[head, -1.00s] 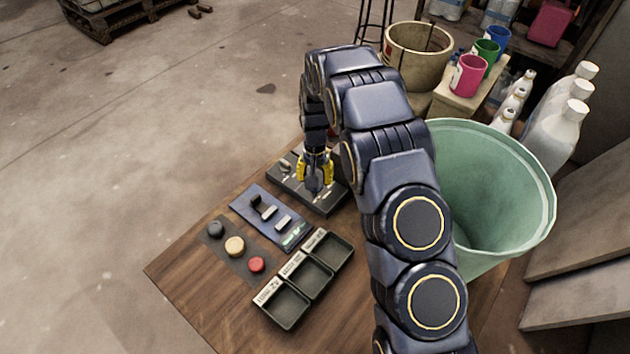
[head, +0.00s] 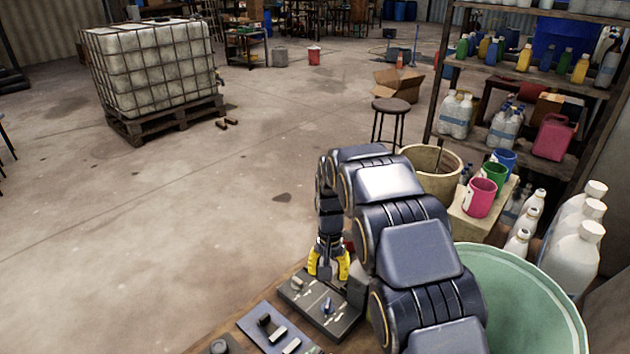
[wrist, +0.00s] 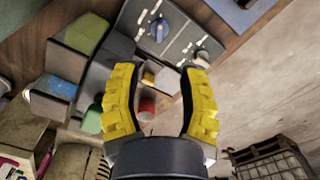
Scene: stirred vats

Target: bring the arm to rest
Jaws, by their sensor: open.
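My gripper (head: 329,268) has yellow fingers and hangs above the far edge of a dark grey panel (head: 343,322) on the wooden table. Its fingers are spread apart with nothing held, as the wrist view (wrist: 158,88) also shows. A small blue knob (head: 327,306) stands on the panel, clear of the fingers. The knob also shows in the wrist view (wrist: 158,31), beyond the fingertips. My arm arches over the right part of the table and hides some of it.
A green vat (head: 520,285) stands close on the right of my arm. Pink (head: 480,197), green and blue cups stand behind it, near a beige bucket (head: 432,172). White bottles (head: 572,255) are at the right. The floor (head: 200,220) to the left is open.

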